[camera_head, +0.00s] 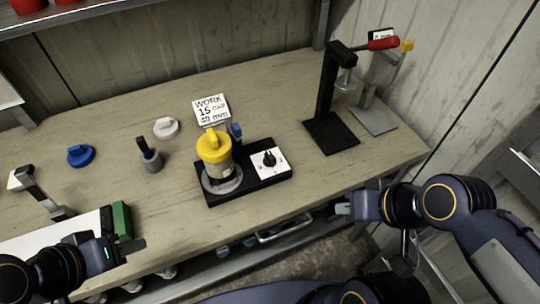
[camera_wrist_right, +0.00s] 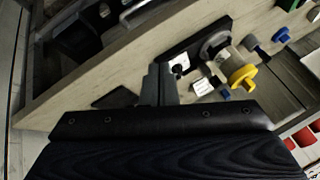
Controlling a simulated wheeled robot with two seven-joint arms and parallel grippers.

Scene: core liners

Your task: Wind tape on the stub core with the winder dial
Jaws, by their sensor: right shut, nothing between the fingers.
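The winder has a black base (camera_head: 272,187) on the bench, with a grey round plate (camera_head: 222,184) at its left. A beige core (camera_head: 216,170) with a yellow cap (camera_head: 213,147) stands upright on that plate. The black winder dial (camera_head: 269,159) sits on a white plate at the base's right; it also shows in the right wrist view (camera_wrist_right: 179,68). My right gripper (camera_head: 341,209) is shut and empty, off the bench's front edge, right of the winder and apart from it. My left gripper (camera_head: 140,244) is at the front left, by a green-ended block; its finger gap is unclear.
A sign (camera_head: 210,109) reading "WORK 15 40 mm" stands behind the winder. A black press (camera_head: 328,132) with a red handle and a grey stand are at the right. Blue cap (camera_head: 80,155), white cap (camera_head: 166,128) and grey cup (camera_head: 150,160) lie left. The bench front centre is clear.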

